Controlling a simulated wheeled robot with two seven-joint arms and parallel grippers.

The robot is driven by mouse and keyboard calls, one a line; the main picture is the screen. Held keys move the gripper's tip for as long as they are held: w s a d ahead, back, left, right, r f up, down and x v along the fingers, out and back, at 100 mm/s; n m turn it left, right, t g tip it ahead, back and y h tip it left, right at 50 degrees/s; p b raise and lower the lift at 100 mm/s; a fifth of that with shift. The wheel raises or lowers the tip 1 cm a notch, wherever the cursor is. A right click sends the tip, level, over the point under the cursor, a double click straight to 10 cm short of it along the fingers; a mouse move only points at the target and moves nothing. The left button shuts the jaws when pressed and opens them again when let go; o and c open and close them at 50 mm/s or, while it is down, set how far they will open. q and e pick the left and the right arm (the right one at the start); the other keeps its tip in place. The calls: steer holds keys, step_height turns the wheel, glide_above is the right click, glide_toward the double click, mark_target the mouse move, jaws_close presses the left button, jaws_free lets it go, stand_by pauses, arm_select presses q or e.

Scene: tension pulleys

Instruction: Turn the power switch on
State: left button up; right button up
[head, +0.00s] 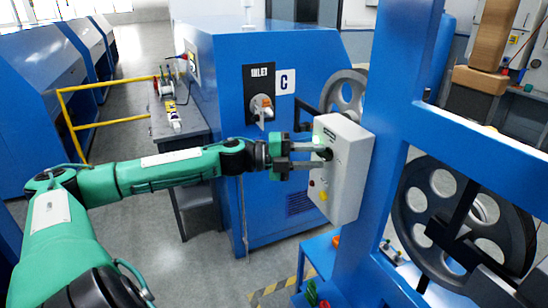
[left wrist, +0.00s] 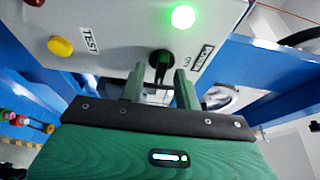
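The grey control box (head: 343,165) is mounted on the blue post at the centre right. Its black power switch knob (left wrist: 160,62) shows in the left wrist view near a POWER label (left wrist: 202,58). A green lamp (left wrist: 182,16) on the box is lit. My left gripper (left wrist: 160,78) is at the box front, its two fingers apart with the knob between their tips. I cannot tell whether either finger touches the knob. In the head view, my left gripper (head: 320,153) reaches the box face from the left. My right gripper is not in view.
A yellow button (left wrist: 60,47) beside a TEST label is on the same box face. A blue machine (head: 225,110) marked C stands behind my left arm. A blue frame (head: 480,135) with a large dark pulley (head: 415,200) stands at the right.

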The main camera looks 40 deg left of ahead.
arm_select(q)
steer(key=shift+s+a+f+b, duration=0.15)
steer(key=shift+s+a+b, duration=0.3)
steer(key=shift+s+a, duration=0.2)
steer(key=shift+a, duration=0.05)
steer(key=shift+s+b, duration=0.25)
steer(key=shift+b, duration=0.25)
steer(key=shift+s+a+r+p, duration=0.15)
steer(key=shift+a+r+p, duration=0.05)
steer(key=shift+p, duration=0.2)
steer(key=p+v, duration=0.2)
steer(key=v, duration=0.8)
steer(key=shift+s+a+p, duration=0.2)
steer(key=shift+a+p, duration=0.05)
steer(key=shift+p, duration=0.15)
